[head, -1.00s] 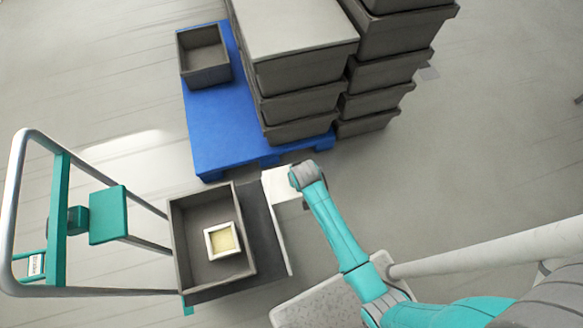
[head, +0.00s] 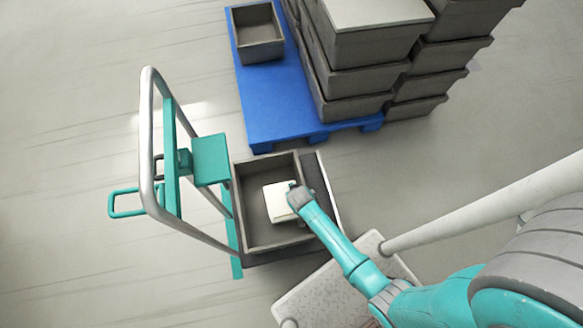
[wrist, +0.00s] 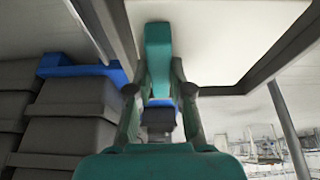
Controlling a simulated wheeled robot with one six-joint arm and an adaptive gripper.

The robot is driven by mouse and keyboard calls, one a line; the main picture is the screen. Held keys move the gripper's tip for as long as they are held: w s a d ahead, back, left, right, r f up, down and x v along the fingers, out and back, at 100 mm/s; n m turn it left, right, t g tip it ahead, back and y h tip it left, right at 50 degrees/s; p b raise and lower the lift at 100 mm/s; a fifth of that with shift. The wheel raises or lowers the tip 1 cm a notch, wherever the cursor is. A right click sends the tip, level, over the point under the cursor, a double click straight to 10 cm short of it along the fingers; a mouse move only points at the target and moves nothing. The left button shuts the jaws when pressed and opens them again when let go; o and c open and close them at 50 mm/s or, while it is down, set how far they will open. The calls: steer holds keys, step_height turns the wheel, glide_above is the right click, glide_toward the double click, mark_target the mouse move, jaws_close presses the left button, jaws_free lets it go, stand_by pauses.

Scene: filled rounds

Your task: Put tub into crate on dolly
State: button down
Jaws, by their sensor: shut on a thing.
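The tub (head: 280,203) is a small white square box with a pale top. My gripper (head: 297,196) is shut on the tub at its right side in the head view. The tub is held over the grey crate (head: 243,205) on the dolly (head: 325,180); its height above the crate floor is hard to tell. The white tub with yellow contents seen earlier in the crate is hidden now, apparently behind the held tub.
The dolly's metal handle (head: 147,140) and teal panel (head: 211,159) rise left of the crate. A blue pallet (head: 275,105) behind bears an open grey bin (head: 262,50) and stacked grey crates (head: 352,82). Floor left of the dolly is clear.

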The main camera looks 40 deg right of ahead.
steer(key=shift+a+f, duration=0.15)
steer(key=shift+f, duration=0.5)
step_height(320, 180, down, 7)
stand_by(0.4)
steer(key=shift+f, duration=0.15)
stand_by(1.1)
steer(key=c, duration=0.5)
jaws_free()
steer(key=shift+r, duration=3.5)
steer(key=shift+s, duration=0.1)
